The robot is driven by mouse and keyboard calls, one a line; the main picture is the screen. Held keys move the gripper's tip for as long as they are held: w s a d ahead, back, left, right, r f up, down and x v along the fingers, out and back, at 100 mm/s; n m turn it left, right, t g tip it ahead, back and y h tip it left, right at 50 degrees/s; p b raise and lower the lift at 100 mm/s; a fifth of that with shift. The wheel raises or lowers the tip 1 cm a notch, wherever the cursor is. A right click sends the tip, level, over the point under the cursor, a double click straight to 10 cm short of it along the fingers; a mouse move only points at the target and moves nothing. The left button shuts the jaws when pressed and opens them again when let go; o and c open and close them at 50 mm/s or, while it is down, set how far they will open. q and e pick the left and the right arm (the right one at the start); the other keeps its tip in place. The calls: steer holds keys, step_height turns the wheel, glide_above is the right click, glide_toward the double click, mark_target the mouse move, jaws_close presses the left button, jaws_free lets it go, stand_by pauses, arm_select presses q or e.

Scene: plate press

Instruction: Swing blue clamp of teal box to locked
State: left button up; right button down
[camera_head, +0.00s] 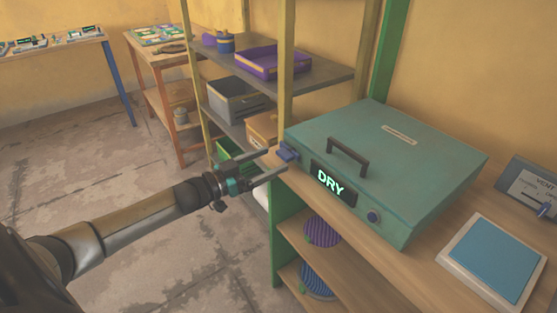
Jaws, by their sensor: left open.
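The teal box (408,155) sits on the wooden shelf top with its lid down. It has a dark handle (348,155) on the lid and a front display (332,183) reading "DRY". The blue clamp (287,154) sticks out at the box's front left corner. My left gripper (270,165) reaches in from the left. Its two fingers are apart, with their tips close to the blue clamp. I cannot tell whether they touch it. Nothing shows between the fingers. My right gripper is not in view.
A blue-topped pad (492,260) and a grey device (530,190) stand right of the box. Shelves at the back hold a purple tray (270,61) and a grey bin (238,100). Striped discs (322,231) lie on shelves below. Open floor (90,170) lies to the left.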

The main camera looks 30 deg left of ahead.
mark_target(281, 156)
arm_select(q)
steer(key=shift+b+x, duration=0.35)
steer(key=shift+x, duration=1.4)
steer(key=shift+c, duration=0.2)
steer(key=c, duration=1.3)
